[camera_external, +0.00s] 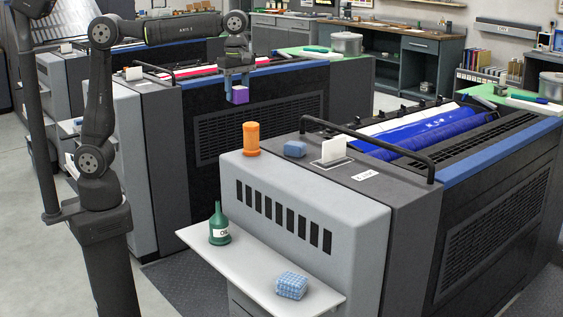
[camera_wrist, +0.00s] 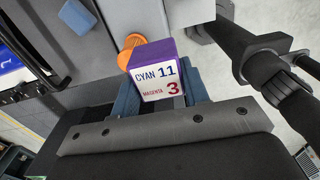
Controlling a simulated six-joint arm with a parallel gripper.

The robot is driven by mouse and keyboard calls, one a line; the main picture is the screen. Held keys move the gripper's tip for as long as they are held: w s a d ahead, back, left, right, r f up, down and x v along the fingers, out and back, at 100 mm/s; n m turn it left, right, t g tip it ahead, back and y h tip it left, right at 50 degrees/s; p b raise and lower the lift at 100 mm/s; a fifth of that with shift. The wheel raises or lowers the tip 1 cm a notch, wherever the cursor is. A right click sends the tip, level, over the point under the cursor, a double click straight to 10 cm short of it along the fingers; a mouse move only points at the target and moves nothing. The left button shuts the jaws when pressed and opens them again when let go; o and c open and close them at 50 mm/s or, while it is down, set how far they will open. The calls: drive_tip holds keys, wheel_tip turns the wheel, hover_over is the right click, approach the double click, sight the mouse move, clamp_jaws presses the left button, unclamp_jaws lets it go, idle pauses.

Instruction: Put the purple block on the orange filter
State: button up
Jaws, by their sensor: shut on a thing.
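The purple block (camera_external: 240,96) is held in my gripper (camera_external: 232,88), in the air to the left of and above the orange filter in the external view. In the wrist view the purple block (camera_wrist: 153,62) shows a white label reading CYAN 11 and MAGENTA 3, between the blue-grey fingers of my gripper (camera_wrist: 160,85). The orange filter (camera_external: 251,139) stands upright on the grey top of the near ink unit. In the wrist view the orange filter (camera_wrist: 128,48) is partly hidden behind the block.
A blue block (camera_external: 295,149) and a white card (camera_external: 334,150) are on the unit top, right of the filter. A black rail (camera_external: 370,137) rises there. A green oil bottle (camera_external: 219,225) and a blue checkered cloth (camera_external: 291,285) sit on the white shelf (camera_external: 255,262) below.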

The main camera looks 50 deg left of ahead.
hover_over(250, 123)
wheel_tip(250, 123, down, 5)
drive_tip(key=shift+a, duration=0.15)
drive_tip(key=shift+f, duration=1.95)
drive_tip(key=shift+f, duration=0.1)
drive_tip(key=o, duration=1)
drive_tip(key=shift+c, duration=0.2)
wheel_tip(250, 123, up, 12)
